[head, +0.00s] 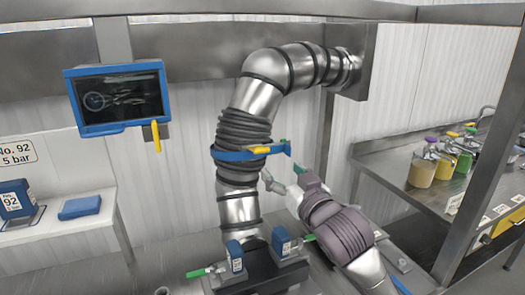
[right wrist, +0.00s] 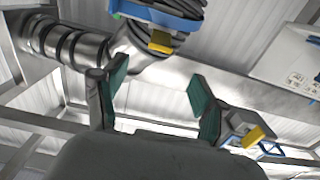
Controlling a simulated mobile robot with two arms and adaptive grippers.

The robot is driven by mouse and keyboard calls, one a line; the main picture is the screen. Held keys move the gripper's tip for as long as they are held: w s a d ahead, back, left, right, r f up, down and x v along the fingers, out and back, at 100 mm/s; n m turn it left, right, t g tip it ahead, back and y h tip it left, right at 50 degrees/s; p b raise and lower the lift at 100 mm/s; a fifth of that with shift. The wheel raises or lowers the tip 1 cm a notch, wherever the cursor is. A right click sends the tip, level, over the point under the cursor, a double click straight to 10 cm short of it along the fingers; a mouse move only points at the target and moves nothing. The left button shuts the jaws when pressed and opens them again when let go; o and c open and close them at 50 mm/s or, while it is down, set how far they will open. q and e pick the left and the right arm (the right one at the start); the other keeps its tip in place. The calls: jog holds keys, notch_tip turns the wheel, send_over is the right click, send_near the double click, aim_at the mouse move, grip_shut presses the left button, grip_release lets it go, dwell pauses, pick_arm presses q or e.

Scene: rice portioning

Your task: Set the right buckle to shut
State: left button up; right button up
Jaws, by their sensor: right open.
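A blue clamp band (head: 232,155) goes around the ribbed sleeve of the steel pipe. A yellow lever (head: 257,149), apparently the right buckle, sits at its right front side; I cannot tell whether it is latched. In the right wrist view the yellow lever (right wrist: 160,42) and blue band (right wrist: 165,16) are at the top, beyond the fingertips. My right gripper (head: 286,184) is just below and right of the band, apart from it. Its green-padded fingers (right wrist: 158,88) are open, with nothing between them. My left gripper is out of view.
Two blue blocks with green levers, one left (head: 235,256) and one right (head: 281,242), stand at the pipe's foot. A blue-framed screen (head: 120,97) hangs at left. A steel bench (head: 400,168) with several jars is at right. A steel post (head: 480,185) stands before it.

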aim_at(263, 153)
jog(key=p+x, duration=0.3)
jog(key=x, duration=0.8)
jog(key=shift+w+a+f, duration=0.1)
jog(key=shift+w+a, duration=0.2)
jog(key=shift+w, duration=0.3)
jog(key=shift+c, duration=0.3)
grip_shut()
